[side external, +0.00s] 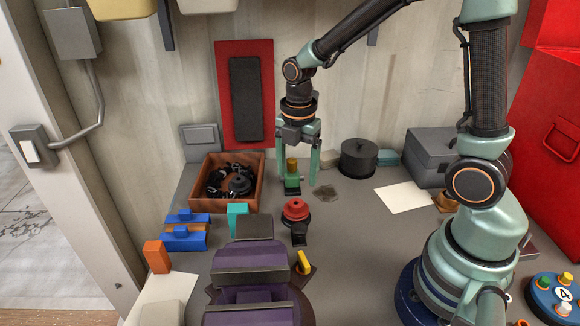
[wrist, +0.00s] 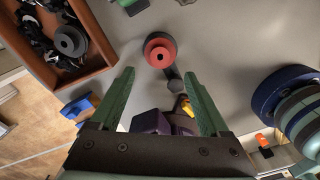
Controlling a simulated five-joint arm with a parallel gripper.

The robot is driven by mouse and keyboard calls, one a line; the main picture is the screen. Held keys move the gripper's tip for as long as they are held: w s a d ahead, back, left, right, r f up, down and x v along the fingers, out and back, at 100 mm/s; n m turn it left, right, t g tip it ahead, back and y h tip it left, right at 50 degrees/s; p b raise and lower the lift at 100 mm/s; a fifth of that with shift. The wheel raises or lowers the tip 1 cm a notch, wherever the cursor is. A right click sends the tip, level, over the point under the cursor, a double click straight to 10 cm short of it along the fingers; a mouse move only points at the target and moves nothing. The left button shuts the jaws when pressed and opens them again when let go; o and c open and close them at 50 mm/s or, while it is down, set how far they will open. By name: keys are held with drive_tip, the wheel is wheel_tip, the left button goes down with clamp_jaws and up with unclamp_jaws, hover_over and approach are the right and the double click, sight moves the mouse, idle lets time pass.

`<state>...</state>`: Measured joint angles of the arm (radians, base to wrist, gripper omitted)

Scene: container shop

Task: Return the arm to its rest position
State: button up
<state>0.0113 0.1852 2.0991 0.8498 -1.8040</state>
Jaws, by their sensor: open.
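My gripper (side external: 299,165) is open and points down over the back of the grey bench. In the side view its fingers hang on either side of a small green block with a yellow-brown top (side external: 292,178); I cannot tell whether they are level with it or nearer the camera. In the wrist view my gripper (wrist: 158,90) shows two green fingers spread wide with nothing held between them. A red-topped black knob (side external: 295,210) stands in front of the gripper; it also shows beyond the fingertips in the wrist view (wrist: 160,50).
A brown wooden tray (side external: 262,185) with black parts stands left of the gripper. A black round pot (side external: 359,160) and grey box (side external: 430,150) are to the right. A purple and black object (side external: 250,270), blue blocks (side external: 185,232) and a teal block (side external: 236,220) lie in front.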

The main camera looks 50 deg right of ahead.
drive_tip(key=s+r+m+t, duration=0.2)
drive_tip(key=r+m, duration=0.4)
drive_tip(key=m, duration=0.4)
drive_tip(key=s+r+m+t, duration=0.3)
drive_tip(key=s+r+m, duration=0.2)
drive_tip(key=m, duration=0.5)
wheel_tip(320, 180, up, 2)
drive_tip(key=shift+a+r+m+t, duration=0.1)
drive_tip(key=shift+a+m+t, duration=0.1)
drive_tip(key=shift+m+t, duration=0.1)
